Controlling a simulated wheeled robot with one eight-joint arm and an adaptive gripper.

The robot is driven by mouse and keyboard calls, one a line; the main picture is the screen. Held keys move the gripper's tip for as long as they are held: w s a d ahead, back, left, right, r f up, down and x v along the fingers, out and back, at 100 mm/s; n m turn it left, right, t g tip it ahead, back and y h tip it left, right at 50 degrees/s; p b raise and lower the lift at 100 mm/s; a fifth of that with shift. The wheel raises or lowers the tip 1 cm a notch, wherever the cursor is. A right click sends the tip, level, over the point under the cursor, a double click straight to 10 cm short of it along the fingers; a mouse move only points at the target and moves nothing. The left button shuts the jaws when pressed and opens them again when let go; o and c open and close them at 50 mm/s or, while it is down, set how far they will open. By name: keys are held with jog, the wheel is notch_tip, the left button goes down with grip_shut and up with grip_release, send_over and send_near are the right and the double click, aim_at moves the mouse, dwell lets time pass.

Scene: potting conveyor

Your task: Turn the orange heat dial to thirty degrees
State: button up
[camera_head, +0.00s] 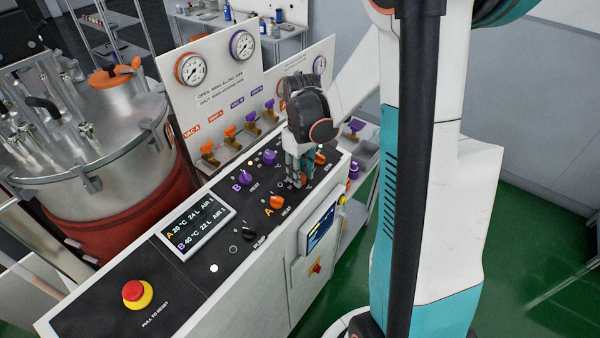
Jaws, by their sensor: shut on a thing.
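The orange heat dial (276,202) sits on the sloped black panel in the row marked A, with the word HEAT beside it. Nothing covers it. My gripper (298,181) points down at the panel, just behind and right of that dial and apart from it. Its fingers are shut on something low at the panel. A little orange shows at the fingertips, seemingly another orange dial, mostly hidden. The display (195,228) reads A 20 °C, 24 L, AIR 1 and B 40 °C, 22 L, AIR 1.
Purple dials (246,178) stand in row B, left of my gripper. Another orange dial (320,158) is just beyond it. A red stop button (137,293) is at the near end. A gauge board (240,90) with valves stands behind. A steel vessel (88,160) is left.

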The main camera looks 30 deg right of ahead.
jog(key=m+y+b, duration=0.1)
jog(key=m+b, duration=0.1)
jog(key=m, duration=0.4)
jog(key=shift+d, duration=0.1)
dwell(0.5)
jog(key=o, duration=1.1)
notch_tip(320, 180, up, 12)
jog(key=d, duration=0.1)
jog(key=shift+d, duration=0.15)
